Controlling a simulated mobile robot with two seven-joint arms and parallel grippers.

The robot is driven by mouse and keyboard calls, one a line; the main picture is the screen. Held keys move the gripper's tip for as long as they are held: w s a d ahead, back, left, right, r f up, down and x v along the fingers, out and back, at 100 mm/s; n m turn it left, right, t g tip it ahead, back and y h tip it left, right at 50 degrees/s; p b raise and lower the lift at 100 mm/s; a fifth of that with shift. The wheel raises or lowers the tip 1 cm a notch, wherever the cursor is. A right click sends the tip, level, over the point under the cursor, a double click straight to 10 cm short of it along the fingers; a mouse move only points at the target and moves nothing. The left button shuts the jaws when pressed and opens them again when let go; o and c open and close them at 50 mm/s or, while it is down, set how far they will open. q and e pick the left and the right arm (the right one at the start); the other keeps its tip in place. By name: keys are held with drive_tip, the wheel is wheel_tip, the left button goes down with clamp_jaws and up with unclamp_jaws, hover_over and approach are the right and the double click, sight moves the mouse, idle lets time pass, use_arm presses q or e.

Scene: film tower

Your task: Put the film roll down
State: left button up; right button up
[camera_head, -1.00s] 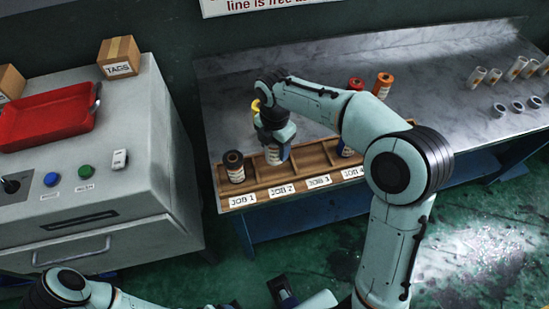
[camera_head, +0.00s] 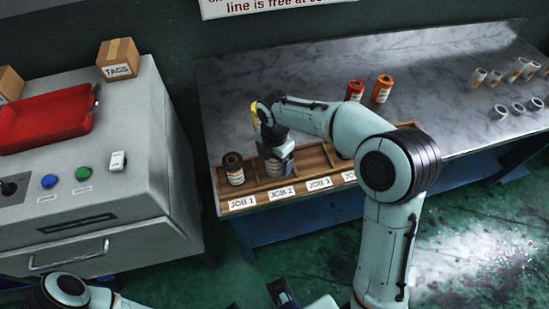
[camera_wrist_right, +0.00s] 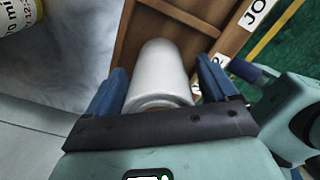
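A film roll with a white label (camera_head: 273,166) stands in the JOB 2 compartment of the wooden tray (camera_head: 318,163). In the right wrist view the pale roll (camera_wrist_right: 158,75) lies between the two blue fingers of my right gripper (camera_wrist_right: 163,85). The fingers look spread, with a narrow gap showing at the right side of the roll. In the head view my right gripper (camera_head: 274,153) points down around the roll's top. My left gripper (camera_head: 283,292) shows only partly at the bottom edge, and its fingers are unclear.
A dark roll (camera_head: 233,168) stands in JOB 1, just left. Red (camera_head: 355,90) and orange (camera_head: 382,88) rolls stand behind the tray. A yellow-topped item (camera_head: 254,110) is close behind my gripper. A grey cabinet stands left.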

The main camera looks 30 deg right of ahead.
drive_tip(key=shift+r, duration=0.1)
wheel_tip(320, 180, up, 12)
drive_tip(key=shift+r+p, duration=0.1)
drive_tip(key=shift+p, duration=0.95)
